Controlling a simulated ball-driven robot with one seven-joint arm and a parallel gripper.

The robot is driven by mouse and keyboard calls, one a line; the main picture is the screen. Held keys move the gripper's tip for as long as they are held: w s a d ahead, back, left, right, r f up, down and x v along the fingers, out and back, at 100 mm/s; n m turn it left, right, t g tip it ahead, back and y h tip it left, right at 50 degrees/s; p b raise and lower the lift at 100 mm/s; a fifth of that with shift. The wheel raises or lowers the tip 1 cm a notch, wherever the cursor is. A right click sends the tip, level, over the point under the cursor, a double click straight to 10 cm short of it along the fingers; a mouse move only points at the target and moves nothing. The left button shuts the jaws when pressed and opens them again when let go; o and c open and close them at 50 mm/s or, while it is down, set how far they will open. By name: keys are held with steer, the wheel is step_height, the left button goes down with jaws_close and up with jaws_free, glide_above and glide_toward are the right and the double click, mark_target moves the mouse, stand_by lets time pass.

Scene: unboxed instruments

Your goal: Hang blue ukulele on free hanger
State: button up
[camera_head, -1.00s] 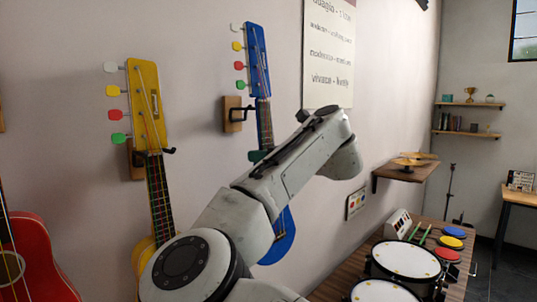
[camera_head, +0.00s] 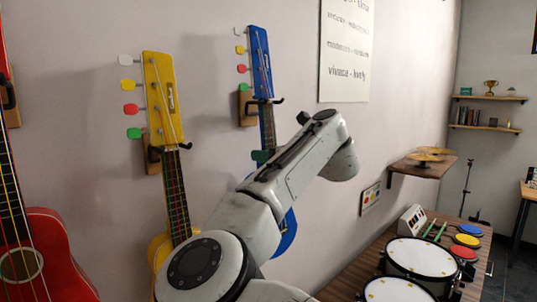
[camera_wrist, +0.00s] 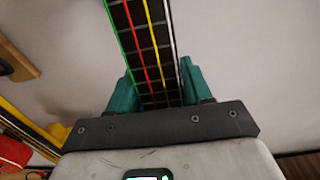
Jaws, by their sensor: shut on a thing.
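The blue ukulele (camera_head: 259,50) is upright by the wall with its headstock up. Part of its blue body (camera_head: 288,232) shows behind my arm. A wooden hanger (camera_head: 245,108) is behind its upper neck, and a dark hook tip shows just right of the neck, below the headstock. Whether the headstock rests on the hook cannot be told. My gripper (camera_head: 262,156) is mostly hidden by my arm in the head view. In the wrist view, its teal fingers (camera_wrist: 160,92) are shut on the dark fretted neck (camera_wrist: 145,40) with coloured strings.
A yellow ukulele (camera_head: 162,95) hangs on a hanger to the left. A red guitar (camera_head: 45,250) hangs further left. Drums (camera_head: 415,256) stand on a wooden table (camera_head: 340,284) at the lower right.

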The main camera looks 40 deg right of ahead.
steer(key=shift+w+d+r+p, duration=0.15)
steer(key=shift+w+p, duration=0.15)
steer(key=shift+p, duration=0.3)
stand_by(0.8)
steer(key=shift+f, duration=0.2)
stand_by(0.6)
steer(key=o, duration=1.1)
steer(key=shift+o, duration=0.2)
steer(key=shift+f, duration=0.15)
steer(key=s+r+b, duration=0.1)
steer(key=s+b, duration=0.2)
steer(key=s, duration=0.7)
steer(key=shift+s+r, duration=0.25)
steer(key=shift+s, duration=0.15)
steer(key=shift+d, duration=0.1)
